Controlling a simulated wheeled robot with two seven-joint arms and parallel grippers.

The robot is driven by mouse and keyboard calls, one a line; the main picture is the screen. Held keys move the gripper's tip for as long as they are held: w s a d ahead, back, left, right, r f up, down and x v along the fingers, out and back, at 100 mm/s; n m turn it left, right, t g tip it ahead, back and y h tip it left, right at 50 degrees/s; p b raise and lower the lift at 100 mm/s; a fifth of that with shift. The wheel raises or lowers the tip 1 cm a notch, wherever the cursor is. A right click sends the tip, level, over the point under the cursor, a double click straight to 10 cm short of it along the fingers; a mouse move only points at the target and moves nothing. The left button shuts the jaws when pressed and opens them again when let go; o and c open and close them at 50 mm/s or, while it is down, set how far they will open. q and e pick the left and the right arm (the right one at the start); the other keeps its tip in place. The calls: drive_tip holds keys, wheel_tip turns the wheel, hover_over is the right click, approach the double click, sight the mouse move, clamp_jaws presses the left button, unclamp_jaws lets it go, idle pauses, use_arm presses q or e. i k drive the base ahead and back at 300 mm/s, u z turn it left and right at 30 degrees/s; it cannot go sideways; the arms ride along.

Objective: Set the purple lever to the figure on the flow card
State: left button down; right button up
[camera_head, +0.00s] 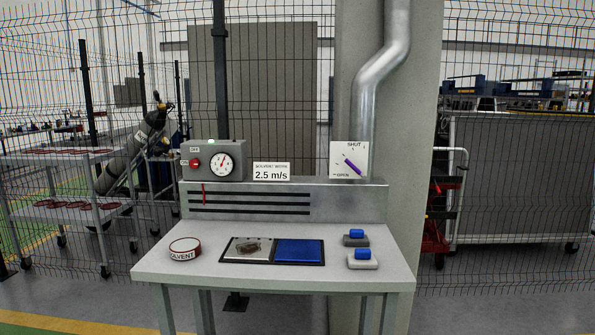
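The purple lever (352,167) sits on a white plate (338,153) at the back right of the bench. The plate reads SHUT at its top and OPEN at its lower left. The lever slants from upper left to lower right. The flow card (271,172) left of it reads "SOLVENT WORK 2.5 m/s". A grey box (213,160) further left carries a round gauge (221,164) with a red needle pointing up and slightly right; its figures are too small to read. Neither gripper is in view.
A grey bench (210,275) holds a round tin marked SOLVENT (184,247), a black-framed tray (322,262) with a brown part (248,247) and blue pad (298,250), and two blue-topped blocks (356,240) (363,260). A slotted metal hood (290,200) stands behind. A pipe (367,100) rises at right.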

sight(347, 161)
drive_tip(key=z, duration=0.2)
drive_tip(key=i, duration=0.9)
drive_tip(key=z, duration=0.55)
